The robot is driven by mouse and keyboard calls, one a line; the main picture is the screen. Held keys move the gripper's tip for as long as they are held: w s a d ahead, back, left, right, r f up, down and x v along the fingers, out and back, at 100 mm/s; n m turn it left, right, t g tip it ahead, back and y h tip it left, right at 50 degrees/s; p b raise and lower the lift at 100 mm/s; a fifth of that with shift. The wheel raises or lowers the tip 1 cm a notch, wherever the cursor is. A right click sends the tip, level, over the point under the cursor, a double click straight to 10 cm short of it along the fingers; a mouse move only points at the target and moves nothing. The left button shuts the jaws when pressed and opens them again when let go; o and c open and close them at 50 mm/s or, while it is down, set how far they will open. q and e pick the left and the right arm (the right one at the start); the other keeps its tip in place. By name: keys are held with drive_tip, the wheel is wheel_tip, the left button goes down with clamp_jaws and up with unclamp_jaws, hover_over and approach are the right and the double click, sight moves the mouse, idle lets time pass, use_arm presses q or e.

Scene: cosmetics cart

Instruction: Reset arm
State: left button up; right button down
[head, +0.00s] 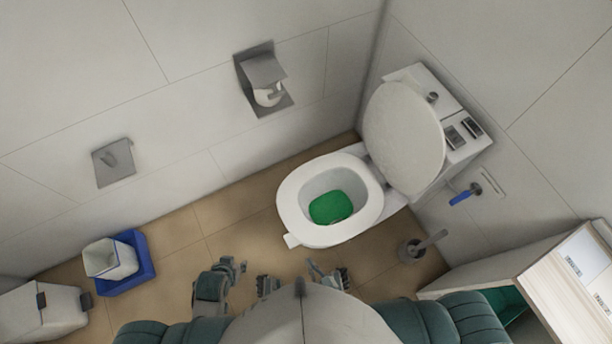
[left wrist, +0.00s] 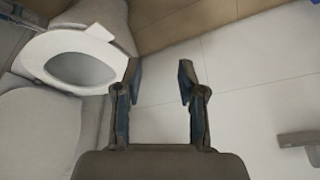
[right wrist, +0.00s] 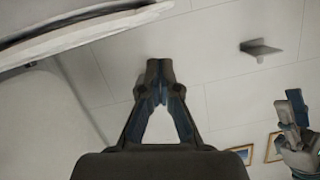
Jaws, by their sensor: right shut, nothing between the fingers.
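My left gripper (left wrist: 160,70) is open and empty in the left wrist view, its two fingers well apart. My right gripper (right wrist: 159,68) is shut with its fingertips together and nothing between them in the right wrist view. Another gripper, my left one, shows at the right edge of that view (right wrist: 292,108). In the head view both arms are at the bottom centre, low in front of my body and apart from the toilet (head: 288,190). Its lid (head: 403,125) is raised, and a green patch (head: 330,207) lies in the bowl.
A toilet brush (head: 412,249) stands right of the toilet. A blue-handled thing (head: 462,196) is on the wall. A paper holder (head: 262,70) is on the far wall. A white bin (head: 110,259) sits in a blue tray (head: 139,275) at left. A cabinet (head: 545,265) stands at right.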

use_arm(q)
drive_tip(key=s+f+g+p, duration=0.1)
drive_tip(key=s+f+p, duration=0.2)
drive_tip(key=f, duration=0.6)
drive_tip(key=s+a+f+g+p, duration=0.1)
drive_tip(key=s+f+p, duration=0.3)
drive_tip(key=f, duration=0.5)
drive_tip(key=shift+a+f+g+p, duration=0.15)
drive_tip(key=shift+f+g+p, duration=0.15)
drive_tip(key=shift+f, duration=0.1)
use_arm(e)
drive_tip(key=s+d+f+g+h, duration=0.2)
drive_tip(key=d+g, duration=0.4)
drive_tip(key=d, duration=0.3)
drive_tip(key=s+d+f+g+h, duration=0.2)
drive_tip(key=s+d+g+h, duration=0.2)
drive_tip(key=d, duration=0.5)
drive_tip(key=shift+s+g, duration=0.6)
drive_tip(key=shift+g, duration=0.3)
